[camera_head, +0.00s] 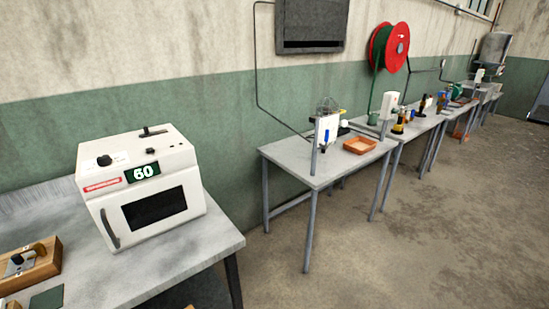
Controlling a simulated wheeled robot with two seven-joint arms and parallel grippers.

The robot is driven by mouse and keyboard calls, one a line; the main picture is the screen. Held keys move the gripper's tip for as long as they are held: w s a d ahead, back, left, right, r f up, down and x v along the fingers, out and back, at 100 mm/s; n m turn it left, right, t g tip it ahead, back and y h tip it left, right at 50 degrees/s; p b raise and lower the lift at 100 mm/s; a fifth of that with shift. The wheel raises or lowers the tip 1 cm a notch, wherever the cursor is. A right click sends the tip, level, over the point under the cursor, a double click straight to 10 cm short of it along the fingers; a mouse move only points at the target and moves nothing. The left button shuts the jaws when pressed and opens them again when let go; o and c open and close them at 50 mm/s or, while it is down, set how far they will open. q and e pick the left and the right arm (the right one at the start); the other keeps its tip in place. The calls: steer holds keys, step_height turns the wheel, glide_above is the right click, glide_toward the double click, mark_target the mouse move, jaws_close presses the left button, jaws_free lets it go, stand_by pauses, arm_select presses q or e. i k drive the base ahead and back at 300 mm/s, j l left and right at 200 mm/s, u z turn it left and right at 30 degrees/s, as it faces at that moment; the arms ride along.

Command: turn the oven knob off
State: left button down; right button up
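A white oven (150,190) stands on the grey table at the left of the head view. It has a dark window, a dark handle on the left of its front, and a green display (142,173) that reads 60. A black round knob (104,160) sits on its sloped top panel at the left. A black lever-like part (153,131) lies further back on the top. Which of these two is the oven knob is not certain. Neither of my grippers shows in the view.
A wooden box with a metal and black part (31,262) sits on the oven's table (190,250) at the lower left. A second table (318,170) to the right carries an orange tray (360,146). Open floor (400,240) lies at the right.

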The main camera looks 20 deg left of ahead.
mark_target(104, 160)
steer(key=u, duration=1.6)
